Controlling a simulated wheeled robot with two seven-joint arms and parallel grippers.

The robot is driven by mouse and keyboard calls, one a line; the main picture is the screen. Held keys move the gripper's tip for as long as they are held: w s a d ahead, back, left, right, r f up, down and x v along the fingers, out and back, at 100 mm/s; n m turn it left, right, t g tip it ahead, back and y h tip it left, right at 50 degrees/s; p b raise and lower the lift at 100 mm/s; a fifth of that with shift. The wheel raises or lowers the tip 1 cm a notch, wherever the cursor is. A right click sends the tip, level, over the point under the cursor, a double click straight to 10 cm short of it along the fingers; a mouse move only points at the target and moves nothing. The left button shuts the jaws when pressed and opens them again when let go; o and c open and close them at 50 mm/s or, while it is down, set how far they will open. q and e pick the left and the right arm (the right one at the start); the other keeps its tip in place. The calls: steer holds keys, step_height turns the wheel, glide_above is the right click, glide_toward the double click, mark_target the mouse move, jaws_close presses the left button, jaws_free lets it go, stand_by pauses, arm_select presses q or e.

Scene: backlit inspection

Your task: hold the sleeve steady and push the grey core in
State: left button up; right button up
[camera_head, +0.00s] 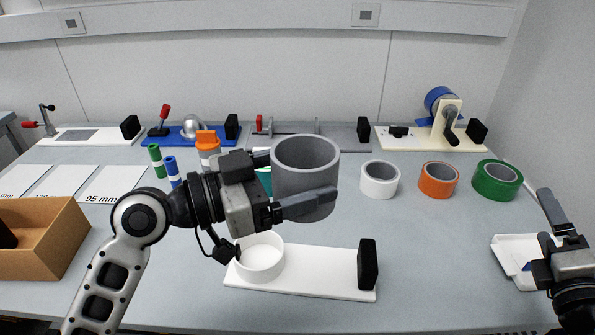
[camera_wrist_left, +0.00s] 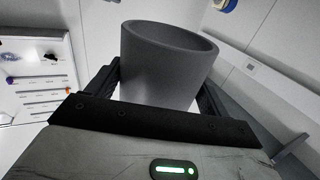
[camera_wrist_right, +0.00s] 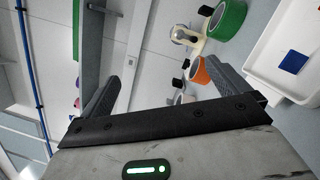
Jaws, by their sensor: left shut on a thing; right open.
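A grey hollow cylinder (camera_head: 303,160), which looks like the grey core, is held upright in my left gripper (camera_head: 306,182), above the table. It also shows between the fingers in the left wrist view (camera_wrist_left: 168,65). Below it, a white ring (camera_head: 260,262) stands on a white base board (camera_head: 318,283) with a black block at its right end. I cannot tell which thing is the sleeve; white (camera_head: 379,182), orange (camera_head: 438,182) and green (camera_head: 497,183) rings stand behind to the right. My right gripper (camera_head: 542,217) is open and empty at the right edge.
A white tray (camera_head: 507,243) with a blue piece lies beside my right gripper. A cardboard box (camera_head: 50,255) is at the left. Tools on boards, such as a tape dispenser (camera_head: 442,120), line the back.

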steer(key=s+d+f+m+g+h, duration=0.2)
steer(key=s+f+m+g, duration=0.15)
steer(key=s+f, duration=0.45)
steer(key=s+d+f+m+g+h, duration=0.25)
steer(key=s+f+g, duration=0.25)
steer(key=s+f, duration=0.3)
steer(key=a+f+m+g+y, duration=0.1)
steer(key=a+f+m+y, duration=0.6)
steer(key=a, duration=0.5)
steer(key=w+a+m+y, duration=0.2)
steer(key=a+m, duration=0.1)
steer(key=a, duration=0.6)
steer(key=w+a+m+y, duration=0.2)
steer(key=a+m, duration=0.1)
steer(key=a, duration=0.6)
steer(key=shift+t, duration=0.35)
